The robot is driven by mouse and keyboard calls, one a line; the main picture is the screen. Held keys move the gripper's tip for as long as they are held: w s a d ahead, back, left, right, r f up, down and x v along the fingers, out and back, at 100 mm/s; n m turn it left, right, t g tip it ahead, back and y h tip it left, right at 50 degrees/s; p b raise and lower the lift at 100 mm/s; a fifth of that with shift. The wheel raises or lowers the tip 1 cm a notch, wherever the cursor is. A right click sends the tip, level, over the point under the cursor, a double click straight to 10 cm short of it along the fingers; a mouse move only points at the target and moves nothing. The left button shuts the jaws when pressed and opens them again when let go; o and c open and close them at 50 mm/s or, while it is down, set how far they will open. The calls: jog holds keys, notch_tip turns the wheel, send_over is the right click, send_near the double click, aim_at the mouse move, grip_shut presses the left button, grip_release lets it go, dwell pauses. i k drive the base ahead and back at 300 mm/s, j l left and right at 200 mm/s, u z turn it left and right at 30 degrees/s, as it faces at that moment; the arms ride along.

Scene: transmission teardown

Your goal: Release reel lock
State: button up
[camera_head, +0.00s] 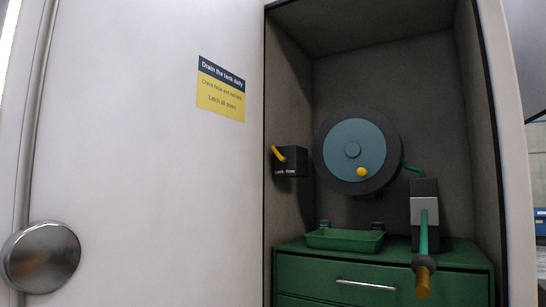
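The hose reel (352,135) is a dark round disc with a blue-grey face, mounted inside the open dark cabinet bay. A small yellow knob (362,172) sits low on its face. Left of the reel, a black box (292,163) on the bay's side wall carries small white lettering that seems to read "Lock" and "Free". A yellow lever (278,153) sticks out of this box and leans up and to the left, over the side marked "Lock". My gripper is not in view.
A green tray (345,240) sits on a green drawer cabinet (330,278). At right, a green hose (413,168) runs towards a grey-black holder (424,205), with an orange-tipped nozzle (424,275) in front. A white panel (150,180) with a round metal knob (40,257) fills the left.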

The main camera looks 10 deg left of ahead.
aim_at(282, 159)
jog(key=i+l+u, duration=0.2)
jog(key=i+l, duration=0.2)
jog(key=i, duration=0.2)
jog(key=i+l+u, duration=0.2)
jog(key=i+l, duration=0.25)
jog(key=i, duration=0.1)
